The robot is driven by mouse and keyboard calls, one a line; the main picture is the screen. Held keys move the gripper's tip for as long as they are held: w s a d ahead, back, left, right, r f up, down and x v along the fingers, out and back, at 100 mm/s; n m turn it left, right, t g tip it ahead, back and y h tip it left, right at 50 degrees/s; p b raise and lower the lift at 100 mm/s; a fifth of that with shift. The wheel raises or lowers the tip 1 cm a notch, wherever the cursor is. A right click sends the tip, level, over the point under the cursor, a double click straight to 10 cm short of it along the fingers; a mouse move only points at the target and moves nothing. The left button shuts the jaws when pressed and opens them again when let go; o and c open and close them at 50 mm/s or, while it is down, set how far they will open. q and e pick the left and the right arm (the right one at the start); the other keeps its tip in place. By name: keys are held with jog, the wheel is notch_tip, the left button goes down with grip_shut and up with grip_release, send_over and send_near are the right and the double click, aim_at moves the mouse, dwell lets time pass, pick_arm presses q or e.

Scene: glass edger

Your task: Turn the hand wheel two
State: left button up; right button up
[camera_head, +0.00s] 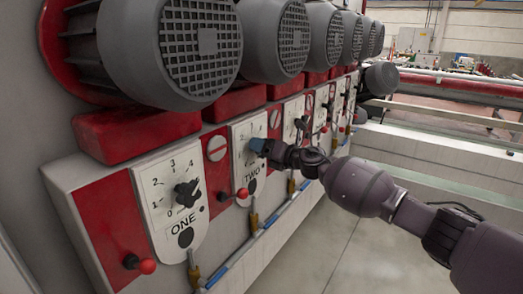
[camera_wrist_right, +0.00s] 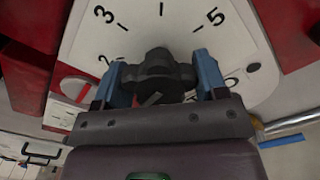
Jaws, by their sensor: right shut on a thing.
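The plate marked TWO (camera_head: 249,157) is the second white dial plate from the left on the machine front. In the right wrist view its dial face (camera_wrist_right: 166,25) shows a 3 at left and a 5 at right. The dark hand wheel two (camera_wrist_right: 158,72) sits at its middle, between the blue fingers of my right gripper (camera_wrist_right: 163,82). My right gripper is shut on this hand wheel. In the head view the gripper (camera_head: 259,146) covers most of the wheel. My left gripper is not in view.
Plate ONE (camera_head: 160,203) with its own dark hand wheel (camera_head: 187,193) is to the left. Large grey motors (camera_head: 198,45) overhang the plates. The floor at right is clear.

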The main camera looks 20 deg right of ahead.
jog(key=shift+f+n, duration=0.1)
jog(key=shift+n, duration=0.2)
jog(key=o, duration=0.9)
jog(key=shift+o, duration=0.2)
jog(key=v, duration=1)
jog(key=shift+s+d+p, duration=0.25)
jog(key=shift+s+p, duration=0.1)
